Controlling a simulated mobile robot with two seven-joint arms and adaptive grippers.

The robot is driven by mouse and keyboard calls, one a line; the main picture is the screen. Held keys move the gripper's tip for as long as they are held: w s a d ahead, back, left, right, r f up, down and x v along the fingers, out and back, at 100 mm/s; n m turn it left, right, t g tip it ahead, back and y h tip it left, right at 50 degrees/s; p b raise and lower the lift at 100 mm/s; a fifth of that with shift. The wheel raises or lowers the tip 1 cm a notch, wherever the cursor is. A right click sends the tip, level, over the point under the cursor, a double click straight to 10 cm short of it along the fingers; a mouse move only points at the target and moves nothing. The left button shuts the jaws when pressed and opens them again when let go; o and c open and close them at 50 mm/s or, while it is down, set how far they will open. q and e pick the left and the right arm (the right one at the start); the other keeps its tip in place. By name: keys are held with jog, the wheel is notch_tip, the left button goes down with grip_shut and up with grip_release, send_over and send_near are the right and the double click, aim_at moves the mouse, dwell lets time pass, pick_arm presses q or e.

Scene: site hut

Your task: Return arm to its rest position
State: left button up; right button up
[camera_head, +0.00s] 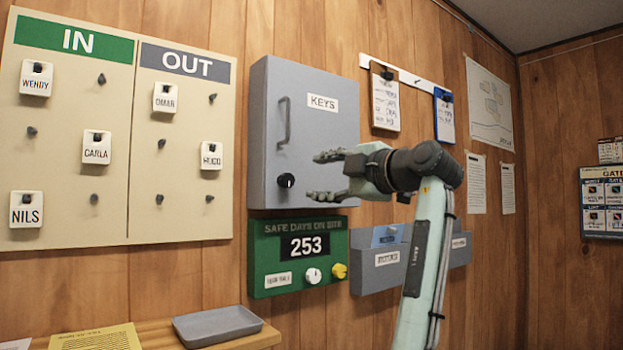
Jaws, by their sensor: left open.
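My left gripper (318,176) is raised in front of the grey key cabinet (318,127). Its two fingers point left and are spread apart, with nothing between them. They overlap the cabinet's lower right part in the picture; I cannot tell how far they are from it. My left forearm rises from the bottom edge, right of centre, to the bent wrist. My right gripper is not in view.
An IN/OUT tag board (117,150) hangs at left. Below the cabinet are a green safe-days board (265,262) and a grey wall pocket (368,278), partly behind my arm. Clipboards (385,100) hang above. A grey tray (218,324) lies on a wooden shelf (158,327).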

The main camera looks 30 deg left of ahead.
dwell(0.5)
